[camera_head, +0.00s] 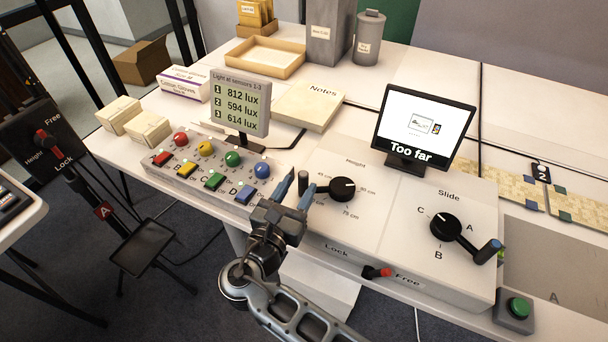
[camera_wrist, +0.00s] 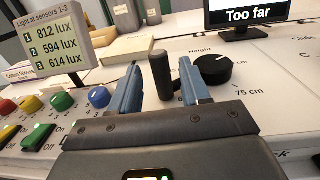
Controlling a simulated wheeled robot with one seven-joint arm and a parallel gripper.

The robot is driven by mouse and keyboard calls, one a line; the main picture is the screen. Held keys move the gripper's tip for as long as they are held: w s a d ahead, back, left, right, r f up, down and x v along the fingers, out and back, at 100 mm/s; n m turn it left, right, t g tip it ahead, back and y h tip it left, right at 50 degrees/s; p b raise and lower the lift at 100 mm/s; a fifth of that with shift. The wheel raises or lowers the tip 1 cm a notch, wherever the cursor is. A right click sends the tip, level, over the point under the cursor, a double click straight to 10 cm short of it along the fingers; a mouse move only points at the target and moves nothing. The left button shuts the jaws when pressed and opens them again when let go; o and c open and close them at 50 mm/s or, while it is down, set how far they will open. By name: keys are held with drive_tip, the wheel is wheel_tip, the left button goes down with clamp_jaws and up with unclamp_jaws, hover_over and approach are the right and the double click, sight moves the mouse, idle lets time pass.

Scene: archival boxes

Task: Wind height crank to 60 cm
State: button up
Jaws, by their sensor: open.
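The height crank (camera_head: 342,189) is a black hub on the white panel marked Height, with its arm pointing left to an upright black handle (camera_wrist: 160,76). Labels around it include 45 cm and 75 cm; a small white mark is on the hub top. My gripper (camera_head: 297,191) is open, with its blue fingers on either side of the handle in the wrist view (camera_wrist: 162,86). Whether a finger touches the handle cannot be told. The monitor (camera_head: 424,125) reads "Too far". The Lock/Free lever (camera_head: 378,272) on the panel's front has its red tip toward Free.
The slide crank (camera_head: 447,227) is at right, its handle toward the lower right. A button box (camera_head: 205,170) with coloured buttons and knobs is left of my gripper. The lux display (camera_head: 240,105) stands behind it. A green button (camera_head: 518,308) is at the lower right.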

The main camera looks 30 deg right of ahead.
sight(301, 183)
drive_tip(key=shift+x, duration=1.8)
clamp_jaws()
